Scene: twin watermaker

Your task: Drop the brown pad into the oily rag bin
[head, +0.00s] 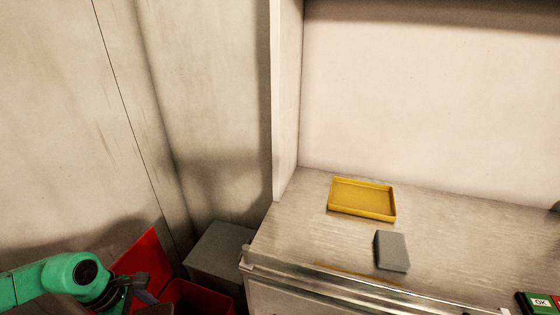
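The red bin (195,294) stands at the lower left beside the counter, with its red lid (146,257) raised behind my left arm. My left gripper (145,296) is dark and sits at the bottom edge, over the left side of the bin. Its fingers are small, dark and partly cut off, so I cannot tell whether they are open or shut. I cannot make out a brown pad for certain; a dark brownish shape lies at the bottom edge below the gripper. My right gripper is not in view.
A metal counter (300,222) with a front rail holds a yellow tray (362,198) and a grey block (391,251). A grey box (220,249) stands in the corner behind the bin. A green item marked OK (540,302) is at the lower right.

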